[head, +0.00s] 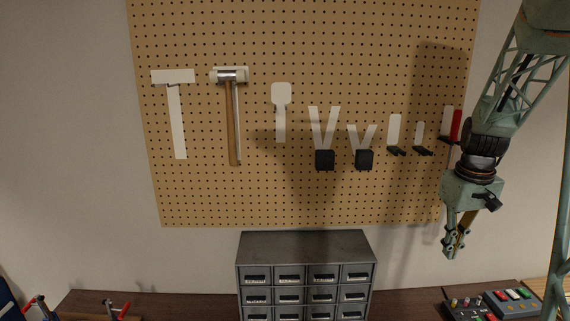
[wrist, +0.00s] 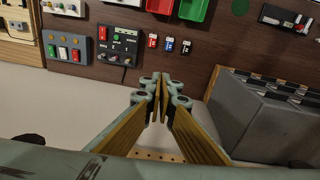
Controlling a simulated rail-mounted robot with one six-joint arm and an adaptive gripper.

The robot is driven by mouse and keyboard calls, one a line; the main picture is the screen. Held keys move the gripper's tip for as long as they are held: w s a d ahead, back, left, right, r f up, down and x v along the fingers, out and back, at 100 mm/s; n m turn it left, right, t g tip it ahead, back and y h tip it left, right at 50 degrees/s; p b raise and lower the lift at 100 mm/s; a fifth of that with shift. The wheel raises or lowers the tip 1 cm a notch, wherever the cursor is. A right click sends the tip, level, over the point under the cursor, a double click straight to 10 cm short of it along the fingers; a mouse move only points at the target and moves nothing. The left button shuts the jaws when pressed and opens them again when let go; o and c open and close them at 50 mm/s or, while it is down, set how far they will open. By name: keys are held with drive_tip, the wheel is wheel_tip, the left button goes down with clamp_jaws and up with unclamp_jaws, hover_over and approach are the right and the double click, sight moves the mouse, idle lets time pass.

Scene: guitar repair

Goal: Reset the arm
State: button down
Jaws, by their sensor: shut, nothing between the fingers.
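My gripper (head: 450,255) hangs on the right in the head view, pointing down, in front of the pegboard's lower right edge. In the wrist view my gripper (wrist: 161,84) has its fingertips together, with nothing between them. My arm comes down from the upper right of the head view and is apart from the tools and the cabinet.
A pegboard (head: 230,205) on the wall holds a hammer (head: 233,120), white tool outlines and a red-handled tool (head: 456,125). A grey drawer cabinet (head: 305,245) stands on the dark bench (head: 190,303). Control boxes (head: 490,305) lie at the bench's right.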

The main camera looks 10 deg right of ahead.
drive_tip(key=s+a+r+b, duration=0.1)
drive_tip(key=s+a+r, duration=0.25)
drive_tip(key=a, duration=0.35)
drive_tip(key=s+a+r+t+b, duration=0.15)
drive_tip(key=a+r, duration=0.25)
drive_tip(key=a, duration=0.4)
drive_tip(key=s+a+r, duration=0.4)
drive_tip(key=a, duration=0.3)
drive_tip(key=s+a+b, duration=0.2)
drive_tip(key=s+a, duration=0.5)
drive_tip(key=s, duration=0.3)
drive_tip(key=s+a+n+t+b, duration=0.1)
drive_tip(key=s+a, duration=0.7)
drive_tip(key=s, duration=0.2)
drive_tip(key=shift+a+f+y+b, duration=0.2)
drive_tip(key=shift+f+y+b, duration=0.1)
drive_tip(key=shift+b, duration=0.1)
drive_tip(key=shift+r+t, duration=0.1)
drive_tip(key=shift+t, duration=0.15)
